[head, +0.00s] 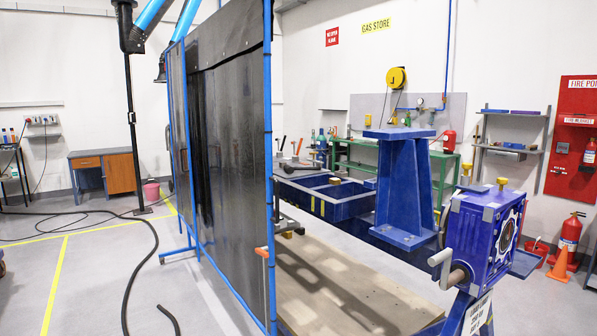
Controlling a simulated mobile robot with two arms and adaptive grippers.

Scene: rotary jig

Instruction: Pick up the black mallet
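A dark, mallet-like object (299,167) lies at the far left end of the blue jig frame (340,207), just right of the black screen's edge. It is small and far off, so I cannot tell for sure that it is the black mallet. No other black mallet can be made out. Neither of my grippers shows in the head view.
A tall black welding screen (228,140) with blue posts stands left of the jig. A blue bracket (404,185) stands upright on the jig, with a blue gearbox (483,235) at right. A green bench (400,160) stands behind. A hose (140,270) lies on the left floor.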

